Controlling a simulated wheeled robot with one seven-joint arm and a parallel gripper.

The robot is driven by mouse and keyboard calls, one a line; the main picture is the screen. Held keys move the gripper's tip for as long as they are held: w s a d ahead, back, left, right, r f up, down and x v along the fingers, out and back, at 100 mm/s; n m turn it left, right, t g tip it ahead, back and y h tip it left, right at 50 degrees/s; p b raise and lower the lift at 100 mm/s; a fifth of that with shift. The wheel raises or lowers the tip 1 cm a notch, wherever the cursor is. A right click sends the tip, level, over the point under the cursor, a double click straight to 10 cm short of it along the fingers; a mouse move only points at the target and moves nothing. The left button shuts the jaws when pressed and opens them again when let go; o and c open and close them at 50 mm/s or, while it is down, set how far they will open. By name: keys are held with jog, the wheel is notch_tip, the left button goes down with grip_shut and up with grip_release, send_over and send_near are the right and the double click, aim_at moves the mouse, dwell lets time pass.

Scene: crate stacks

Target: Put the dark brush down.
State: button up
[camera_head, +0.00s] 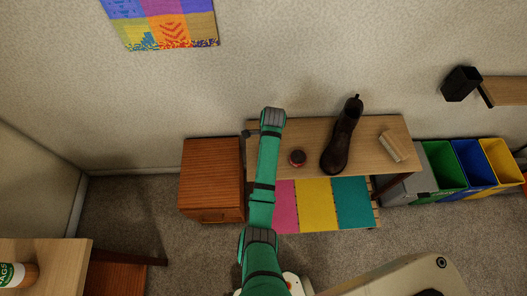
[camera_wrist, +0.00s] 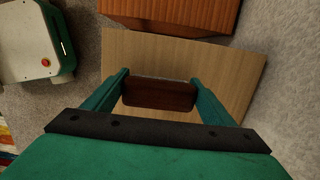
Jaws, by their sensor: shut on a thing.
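In the wrist view my gripper (camera_wrist: 160,91) is shut on the dark brush (camera_wrist: 159,98), a dark brown block with a paler edge along its far side. It is over the light wooden bench top (camera_wrist: 235,75); whether the brush touches the wood I cannot tell. In the head view my green arm reaches up over the left end of the bench (camera_head: 225,132)-side cabinet's neighbour, the same bench top (camera_head: 320,128). My fingers and the brush are mostly hidden there behind the arm.
An orange-brown cabinet (camera_head: 210,170) adjoins on the left. Coloured bins (camera_head: 442,165) stand at right. Bench top between tin and arm is narrow.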

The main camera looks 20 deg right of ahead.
jog(key=o, duration=1.4)
